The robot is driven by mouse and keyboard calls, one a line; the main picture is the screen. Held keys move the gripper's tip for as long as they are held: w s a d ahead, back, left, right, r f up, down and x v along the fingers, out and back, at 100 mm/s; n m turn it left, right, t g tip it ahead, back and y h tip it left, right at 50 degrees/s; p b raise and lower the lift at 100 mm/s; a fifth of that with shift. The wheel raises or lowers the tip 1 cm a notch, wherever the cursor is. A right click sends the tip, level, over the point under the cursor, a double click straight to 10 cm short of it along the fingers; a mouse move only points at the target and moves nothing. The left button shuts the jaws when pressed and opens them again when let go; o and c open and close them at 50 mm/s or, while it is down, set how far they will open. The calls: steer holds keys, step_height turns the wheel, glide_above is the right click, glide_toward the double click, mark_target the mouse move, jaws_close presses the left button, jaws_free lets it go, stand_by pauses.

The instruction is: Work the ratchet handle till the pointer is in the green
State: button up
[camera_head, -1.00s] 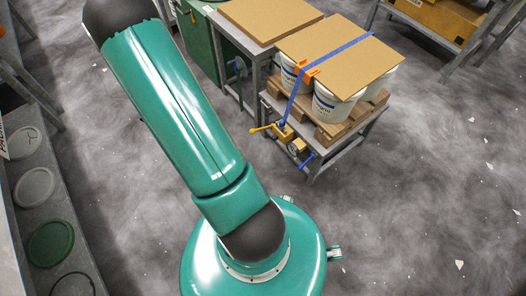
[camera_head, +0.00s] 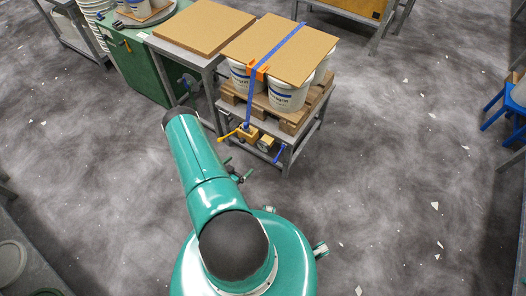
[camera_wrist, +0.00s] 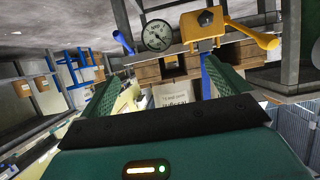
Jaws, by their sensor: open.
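The ratchet (camera_head: 248,131) is a yellow block on the front of the cart that bears the strapped pails. Its yellow handle (camera_head: 229,136) sticks out to the left. In the wrist view the ratchet (camera_wrist: 203,27) is at the top, with the handle (camera_wrist: 255,36) reaching right. The round gauge (camera_head: 265,143) sits beside the ratchet. Its white dial (camera_wrist: 157,36) shows in the wrist view, too small to read the pointer against the green. My gripper (camera_wrist: 165,85) is open and empty, short of the ratchet and apart from the handle.
A blue strap (camera_head: 273,45) runs over the board on the white pails (camera_head: 289,94). A blue handle (camera_head: 279,153) juts from the cart's front. A table with a board (camera_head: 205,27) and a green cabinet (camera_head: 137,69) stand left. Floor to the right is open.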

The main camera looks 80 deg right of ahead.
steer(key=x, duration=1)
steer(key=shift+s+f, duration=0.15)
steer(key=shift+s, duration=0.15)
steer(key=shift+a, duration=0.1)
steer(key=v, duration=1)
